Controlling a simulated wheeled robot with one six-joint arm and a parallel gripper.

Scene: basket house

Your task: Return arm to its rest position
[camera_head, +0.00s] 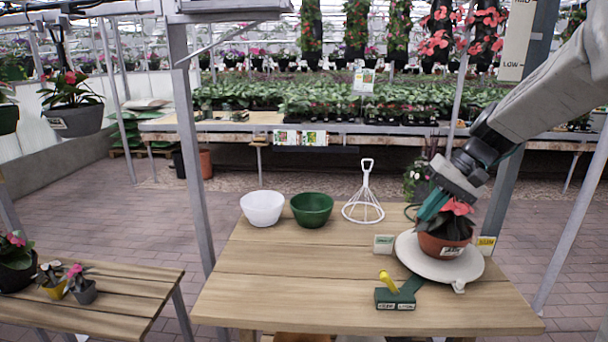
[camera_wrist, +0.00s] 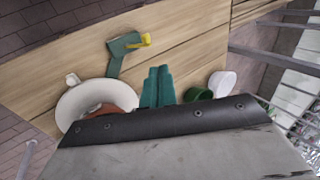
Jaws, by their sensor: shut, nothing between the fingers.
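My arm reaches in from the upper right in the head view. My gripper (camera_head: 430,208) is at the upper left of a terracotta pot (camera_head: 444,246) with a red-leaved plant (camera_head: 458,207). In the wrist view my gripper's two green fingers (camera_wrist: 158,86) are side by side, shut and empty, over the wooden table. The pot stands on a round white plate (camera_head: 414,258) at the table's right. Part of the pot's rim (camera_wrist: 108,108) shows in the wrist view; my gripper's housing hides the rest. I cannot tell whether the fingers touch the plant.
The wooden table (camera_head: 290,290) holds a white bowl (camera_head: 262,208), a green bowl (camera_head: 311,210), a white wire stand (camera_head: 363,205) and a green block with a yellow handle (camera_head: 395,297). Metal posts (camera_head: 190,130) rise around it. The table's front left is clear.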

